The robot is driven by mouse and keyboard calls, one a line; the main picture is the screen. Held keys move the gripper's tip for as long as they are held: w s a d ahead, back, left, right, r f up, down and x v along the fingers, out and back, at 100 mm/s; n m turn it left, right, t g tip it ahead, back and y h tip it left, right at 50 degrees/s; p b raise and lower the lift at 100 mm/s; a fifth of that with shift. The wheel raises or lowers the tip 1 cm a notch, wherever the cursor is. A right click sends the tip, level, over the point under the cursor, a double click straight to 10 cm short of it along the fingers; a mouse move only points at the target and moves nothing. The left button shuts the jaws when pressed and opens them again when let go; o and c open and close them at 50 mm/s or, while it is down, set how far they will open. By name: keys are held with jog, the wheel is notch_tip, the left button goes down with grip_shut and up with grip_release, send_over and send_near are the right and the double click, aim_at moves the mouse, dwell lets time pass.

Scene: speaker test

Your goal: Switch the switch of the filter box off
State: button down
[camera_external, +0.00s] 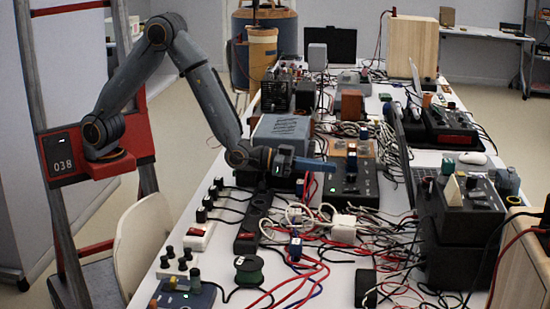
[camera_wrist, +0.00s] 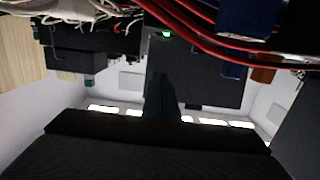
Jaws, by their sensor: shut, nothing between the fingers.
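My gripper (camera_external: 318,164) reaches out level to the right over the middle of the cluttered table, its blue-grey fingers shut and empty. In the wrist view the fingers (camera_wrist: 160,95) show dark and close together. Just beyond and below the fingertips is a dark control box (camera_external: 352,188) with knobs and a brown rear part (camera_external: 343,148). A grey-blue box (camera_external: 283,132) stands behind my wrist. I cannot tell which box is the filter box, and no switch position is readable. Contact between fingertips and the dark box cannot be made out.
The table (camera_external: 190,262) is crowded with loose cables (camera_external: 310,268). An open laptop (camera_external: 405,150) and a dark knobbed box (camera_external: 468,205) stand to the right. A wooden box (camera_external: 411,48) stands behind.

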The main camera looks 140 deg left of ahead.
aim_at(345, 190)
jog(key=x, duration=0.5)
jog(key=shift+w+a, duration=0.15)
jog(key=f, duration=0.3)
jog(key=shift+w+a+f, duration=0.1)
jog(key=shift+w+a, duration=0.15)
jog(key=shift+f, duration=0.4)
